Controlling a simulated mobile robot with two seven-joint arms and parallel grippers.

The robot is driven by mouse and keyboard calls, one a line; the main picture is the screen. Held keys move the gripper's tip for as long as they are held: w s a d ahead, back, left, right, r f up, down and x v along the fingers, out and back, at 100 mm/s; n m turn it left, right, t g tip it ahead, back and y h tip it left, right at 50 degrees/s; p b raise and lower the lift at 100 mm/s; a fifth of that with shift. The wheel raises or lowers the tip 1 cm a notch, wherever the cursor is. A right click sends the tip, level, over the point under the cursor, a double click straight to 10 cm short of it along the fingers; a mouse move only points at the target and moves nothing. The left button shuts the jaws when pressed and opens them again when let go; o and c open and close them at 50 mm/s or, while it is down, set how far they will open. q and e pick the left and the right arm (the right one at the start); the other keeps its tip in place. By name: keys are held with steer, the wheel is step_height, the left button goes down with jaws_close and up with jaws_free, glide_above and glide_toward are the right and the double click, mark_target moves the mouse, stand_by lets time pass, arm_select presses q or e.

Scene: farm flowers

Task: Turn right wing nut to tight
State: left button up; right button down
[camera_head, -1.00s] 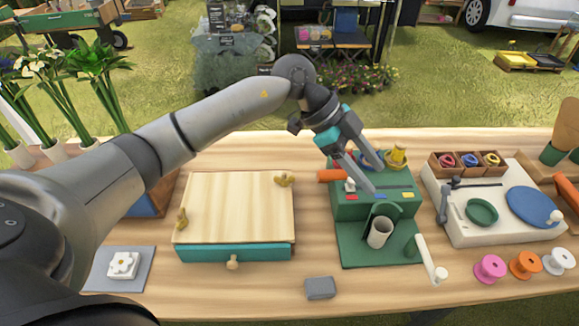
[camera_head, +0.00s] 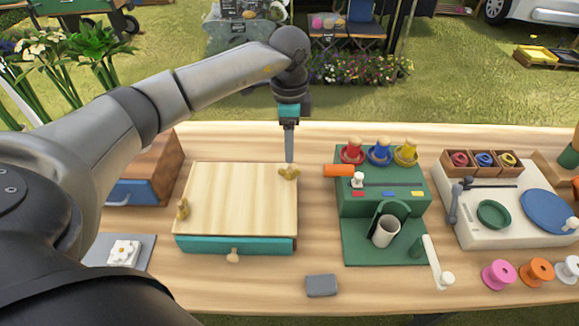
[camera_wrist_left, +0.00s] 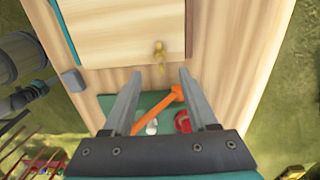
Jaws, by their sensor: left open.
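A light wooden board (camera_head: 235,195) lies on a teal-fronted box. The right wing nut (camera_head: 289,172) is brass-coloured and sits at the board's far right corner. The left wing nut (camera_head: 183,209) is at its left edge. My left gripper (camera_head: 289,158) points down just behind the right wing nut in the head view. In the left wrist view, the right wing nut (camera_wrist_left: 159,52) lies a little beyond the open fingertips (camera_wrist_left: 160,75), nearly centred between them. Nothing is held. My right gripper is not in view.
A green device (camera_head: 350,200) with an orange handle (camera_head: 339,170) and red, blue and yellow knobs stands right of the board. A wooden box with a blue drawer (camera_head: 130,192) is at the left. A grey block (camera_head: 321,286) lies in front.

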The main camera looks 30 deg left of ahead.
mark_target(289, 169)
arm_select(q)
step_height(289, 169, down, 8)
steer(key=shift+r+b, duration=0.15)
steer(key=shift+b, duration=0.3)
steer(key=shift+c, duration=0.2)
jaws_close()
